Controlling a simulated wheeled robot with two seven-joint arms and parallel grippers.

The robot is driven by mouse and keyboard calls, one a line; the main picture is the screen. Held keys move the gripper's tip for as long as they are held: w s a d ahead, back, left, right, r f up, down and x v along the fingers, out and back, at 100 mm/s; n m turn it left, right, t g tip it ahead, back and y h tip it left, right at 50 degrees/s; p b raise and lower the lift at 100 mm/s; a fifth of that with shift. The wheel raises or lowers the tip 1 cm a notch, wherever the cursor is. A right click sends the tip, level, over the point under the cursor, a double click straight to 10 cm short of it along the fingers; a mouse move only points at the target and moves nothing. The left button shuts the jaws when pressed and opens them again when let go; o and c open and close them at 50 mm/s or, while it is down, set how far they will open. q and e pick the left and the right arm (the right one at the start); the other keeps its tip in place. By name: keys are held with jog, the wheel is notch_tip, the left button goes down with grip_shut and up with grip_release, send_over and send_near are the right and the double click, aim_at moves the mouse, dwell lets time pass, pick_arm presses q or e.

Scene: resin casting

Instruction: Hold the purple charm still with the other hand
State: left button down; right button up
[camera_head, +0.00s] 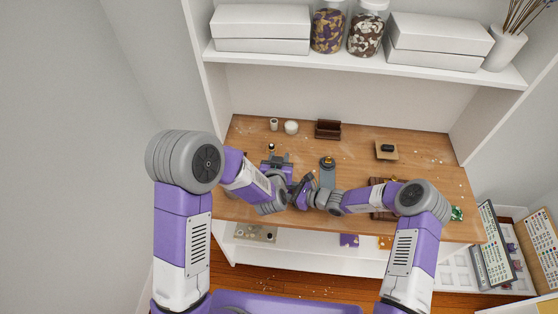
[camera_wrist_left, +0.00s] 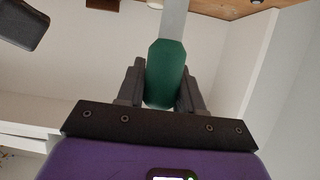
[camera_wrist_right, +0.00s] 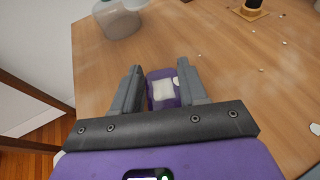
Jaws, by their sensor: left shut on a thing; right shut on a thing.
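The purple charm (camera_wrist_right: 160,102), a small purple piece with pale patches on its face, sits between the fingers of my right gripper (camera_wrist_right: 161,90) in the right wrist view. That gripper is shut on it, close above the wooden table. My left gripper (camera_wrist_left: 161,88) is shut on the green handle (camera_wrist_left: 165,75) of a tool in the left wrist view. The tool's pale flat shaft (camera_wrist_left: 173,18) runs up out of that view. In the head view both grippers are close together over the left-middle of the table, and the charm is too small to make out.
On the wooden table (camera_head: 350,160) stand a dark brown holder (camera_head: 328,129), a white jar (camera_head: 291,127) and a black item on a tan pad (camera_head: 387,149). Jars and white boxes (camera_head: 260,28) fill the shelf above. Pale crumbs lie scattered. The table's back right is mostly free.

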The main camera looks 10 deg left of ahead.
jog(key=shift+f, duration=0.1)
pick_arm(q)
jog(key=w+a+r, duration=0.4)
jog(key=w+a, duration=0.1)
jog(key=shift+w+a, duration=0.3)
jog(key=shift+a, duration=0.1)
dwell(0.5)
pick_arm(e)
jog(key=o, duration=1.2)
jog(key=shift+o, duration=0.2)
jog(key=v, duration=1.1)
jog(key=shift+s+d, duration=0.1)
jog(key=shift+d, duration=0.15)
jog(key=shift+s+d+r, duration=0.15)
jog(key=shift+d+r, duration=0.1)
